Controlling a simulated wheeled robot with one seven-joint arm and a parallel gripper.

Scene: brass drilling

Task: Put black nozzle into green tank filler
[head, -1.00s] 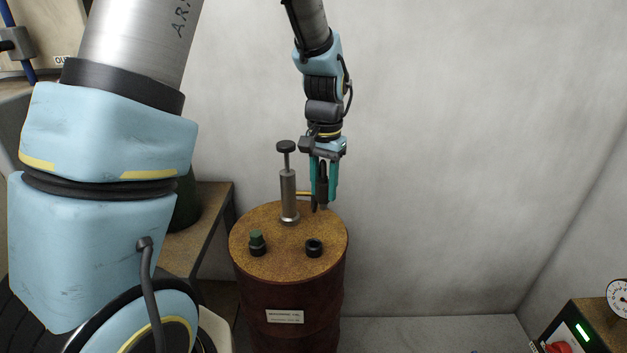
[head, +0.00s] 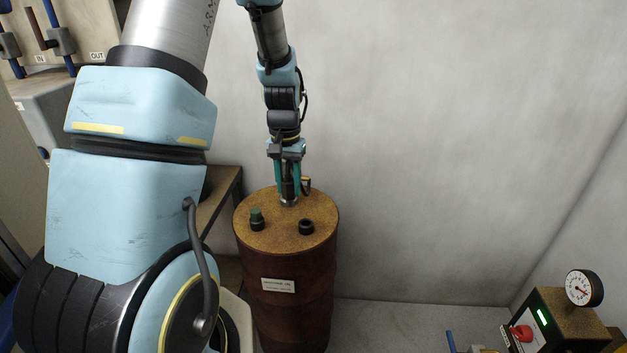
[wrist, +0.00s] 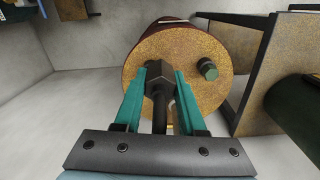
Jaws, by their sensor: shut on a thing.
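My gripper (head: 287,190) is over the back of the rusty drum (head: 312,290), its teal fingers pointing down. In the wrist view its fingers (wrist: 161,72) are shut on the black nozzle (wrist: 160,100), a dark stem with a hex-shaped end. A dark green rounded body (wrist: 303,110), seemingly the green tank, shows at the right edge of the wrist view. Its filler is not visible. On the drum top are a small green-capped fitting (head: 257,216) and an open black ring (head: 306,227). The drum's hand pump is mostly hidden by my gripper; only its silver foot (head: 288,203) seems to show.
A wooden bench (head: 228,190) stands left of the drum, close to it. A control box (head: 550,325) with a gauge (head: 584,288) stands at the lower right. My arm covers much of the left.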

